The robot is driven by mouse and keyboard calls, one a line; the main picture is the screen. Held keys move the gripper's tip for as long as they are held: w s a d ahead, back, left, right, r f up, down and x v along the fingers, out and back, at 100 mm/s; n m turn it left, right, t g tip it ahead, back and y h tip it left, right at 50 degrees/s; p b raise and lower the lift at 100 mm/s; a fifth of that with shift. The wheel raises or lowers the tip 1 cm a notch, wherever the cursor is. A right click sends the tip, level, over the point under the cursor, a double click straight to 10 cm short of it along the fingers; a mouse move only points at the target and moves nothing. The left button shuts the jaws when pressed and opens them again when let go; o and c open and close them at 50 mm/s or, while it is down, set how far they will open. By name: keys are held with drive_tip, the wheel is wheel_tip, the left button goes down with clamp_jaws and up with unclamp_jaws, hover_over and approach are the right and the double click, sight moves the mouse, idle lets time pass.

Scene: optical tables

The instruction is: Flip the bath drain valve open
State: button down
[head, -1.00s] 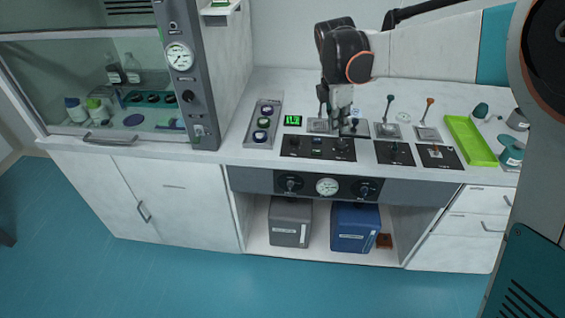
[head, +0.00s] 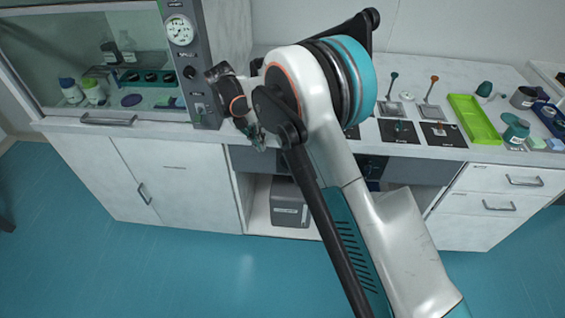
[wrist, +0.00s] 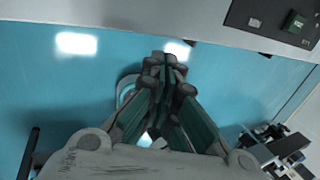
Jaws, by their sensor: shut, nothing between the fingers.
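My gripper (head: 258,143) is shut and empty. In the head view it is at the counter's front edge, right of the hood's column. In the wrist view its fingertips (wrist: 166,62) are together above the teal floor, apart from anything. No label marks the bath drain valve, and I cannot tell which control it is. Two upright levers, one teal-handled (head: 391,84) and one orange-handled (head: 432,88), stand on the counter. Black panels in front of them carry a small green control (head: 399,126) and an orange one (head: 440,128). My arm hides the controls further left.
A glass-fronted hood (head: 110,45) with bottles stands at the left, its grey column (head: 181,60) bearing a gauge. A green tray (head: 474,120) lies on the counter at right. A grey container (head: 290,203) stands below. The floor in front is clear.

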sight(293, 166)
drive_tip(key=b+x, duration=0.4)
drive_tip(key=x, duration=0.6)
drive_tip(key=shift+w+d+f, duration=0.1)
drive_tip(key=shift+d+f, duration=0.1)
drive_tip(key=shift+d, duration=0.15)
drive_tip(key=shift+d+b, duration=0.7)
drive_tip(key=shift+d, duration=1.3)
drive_tip(key=shift+r, duration=0.15)
drive_tip(key=shift+d+y, duration=0.2)
drive_tip(key=shift+y, duration=0.2)
drive_tip(key=shift+a, duration=0.1)
